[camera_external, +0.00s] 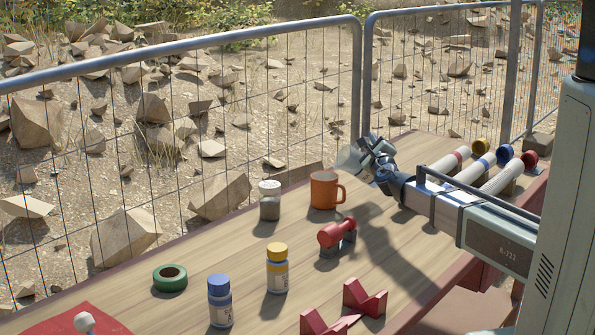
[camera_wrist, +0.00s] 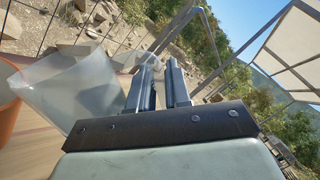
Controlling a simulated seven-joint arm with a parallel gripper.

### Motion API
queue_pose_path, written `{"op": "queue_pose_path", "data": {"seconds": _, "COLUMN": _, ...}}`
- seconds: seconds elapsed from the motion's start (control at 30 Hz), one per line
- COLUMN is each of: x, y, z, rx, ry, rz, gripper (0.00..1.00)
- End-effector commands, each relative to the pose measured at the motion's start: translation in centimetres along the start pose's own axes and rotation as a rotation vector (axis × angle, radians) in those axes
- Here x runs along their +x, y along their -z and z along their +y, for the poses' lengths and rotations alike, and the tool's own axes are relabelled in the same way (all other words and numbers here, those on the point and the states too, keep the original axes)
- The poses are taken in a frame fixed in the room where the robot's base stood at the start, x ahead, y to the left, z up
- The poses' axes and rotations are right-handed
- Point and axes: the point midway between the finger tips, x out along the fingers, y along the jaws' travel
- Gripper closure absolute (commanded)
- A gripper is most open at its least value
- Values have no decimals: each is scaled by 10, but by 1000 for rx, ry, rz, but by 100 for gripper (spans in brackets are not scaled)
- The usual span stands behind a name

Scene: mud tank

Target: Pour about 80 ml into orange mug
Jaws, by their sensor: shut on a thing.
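The orange mug (camera_external: 323,190) stands upright on the wooden table, its handle to the right; part of it shows at the left edge of the wrist view (camera_wrist: 8,118). My gripper (camera_external: 372,158) is above and to the right of the mug. It is shut on a clear, see-through vessel (camera_external: 348,159), which is tilted toward the mug side. In the wrist view, the vessel (camera_wrist: 70,92) spreads left from my fingers (camera_wrist: 160,88), its wide end close to the mug. I cannot make out any stream or the liquid level, and the mug's inside is mostly hidden.
A shaker jar (camera_external: 270,202) stands left of the mug. A red tool (camera_external: 337,238), yellow-capped bottle (camera_external: 277,270), blue-capped bottle (camera_external: 220,302), green tape (camera_external: 170,278) and red V-block (camera_external: 364,298) lie nearer. Capped tubes (camera_external: 478,165) lie right. A wire fence (camera_external: 180,150) runs behind.

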Motion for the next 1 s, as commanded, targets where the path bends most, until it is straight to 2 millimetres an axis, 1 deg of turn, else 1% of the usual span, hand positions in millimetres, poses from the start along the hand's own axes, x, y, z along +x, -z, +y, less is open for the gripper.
{"op": "queue_pose_path", "data": {"seconds": 1.0, "x": 1, "y": -21, "z": -6, "rx": -162, "ry": 0, "rz": -33, "gripper": 100}}
